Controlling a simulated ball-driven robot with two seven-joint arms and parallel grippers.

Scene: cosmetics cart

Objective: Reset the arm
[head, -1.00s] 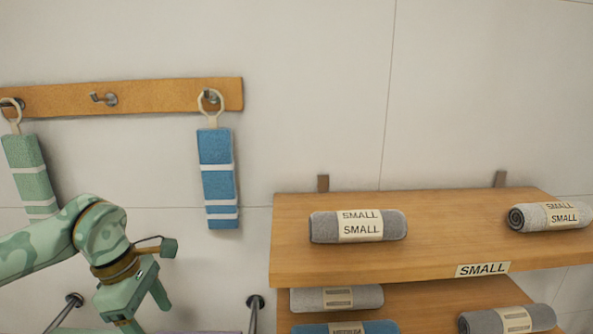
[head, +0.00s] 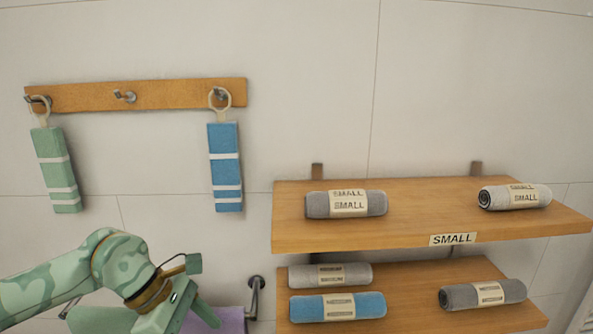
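My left arm comes in at the lower left of the head view, green and mottled. Its gripper (head: 197,318) points down and to the right, below the hanging blue towel (head: 226,168) and left of the shelves. My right gripper is out of the picture.
A wooden rail (head: 160,95) carries hooks, with a green towel (head: 57,172) at left and an empty middle hook (head: 125,97). Rolled towels lie on the upper shelf (head: 400,215) and lower shelf (head: 405,305).

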